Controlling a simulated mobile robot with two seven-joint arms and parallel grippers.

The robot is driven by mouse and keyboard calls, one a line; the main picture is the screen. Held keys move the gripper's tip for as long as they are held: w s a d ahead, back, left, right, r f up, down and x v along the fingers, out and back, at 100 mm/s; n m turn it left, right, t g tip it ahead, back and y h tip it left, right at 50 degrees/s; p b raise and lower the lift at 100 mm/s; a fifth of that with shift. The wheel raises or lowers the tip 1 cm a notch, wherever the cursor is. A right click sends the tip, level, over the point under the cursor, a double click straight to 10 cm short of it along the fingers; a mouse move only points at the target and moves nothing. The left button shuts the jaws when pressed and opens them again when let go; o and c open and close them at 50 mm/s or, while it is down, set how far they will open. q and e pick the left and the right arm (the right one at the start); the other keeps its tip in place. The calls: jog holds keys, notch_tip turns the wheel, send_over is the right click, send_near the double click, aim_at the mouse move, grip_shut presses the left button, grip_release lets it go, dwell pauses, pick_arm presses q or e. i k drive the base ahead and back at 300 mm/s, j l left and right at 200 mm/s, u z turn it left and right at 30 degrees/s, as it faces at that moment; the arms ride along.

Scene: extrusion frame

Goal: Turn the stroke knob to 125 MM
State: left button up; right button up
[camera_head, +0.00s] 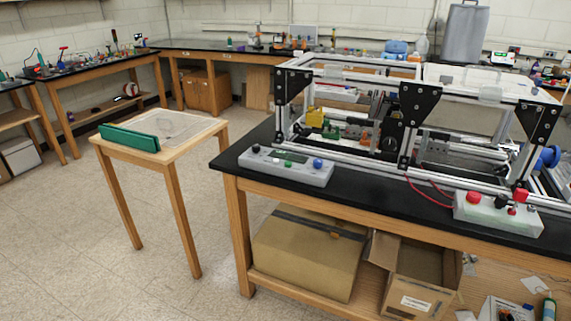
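A grey control box (300,173) lies on the black bench top in front of the extrusion frame (345,160). It has a dark knob (256,148) at its left end, a blue knob (318,163) at its right end, and a small green element between them. A pale box (487,220) at the right front carries a red button (473,197), a dark knob (501,201) and a red-topped part. The labels are too small to read, so I cannot tell which knob is the stroke knob or its setting. Neither of my grippers shows.
A small wooden table (182,152) with a green object (129,137) stands left of the bench. Red cables run near the pale box. Cardboard boxes (308,250) sit on the shelf under the bench. The floor at the left front is clear.

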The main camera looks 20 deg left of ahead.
aim_at(318, 163)
jog(key=u, duration=0.65)
jog(key=i+l+u, duration=0.25)
jog(key=u, duration=0.2)
jog(key=i+l+u, duration=0.15)
jog(key=l+u, duration=0.3)
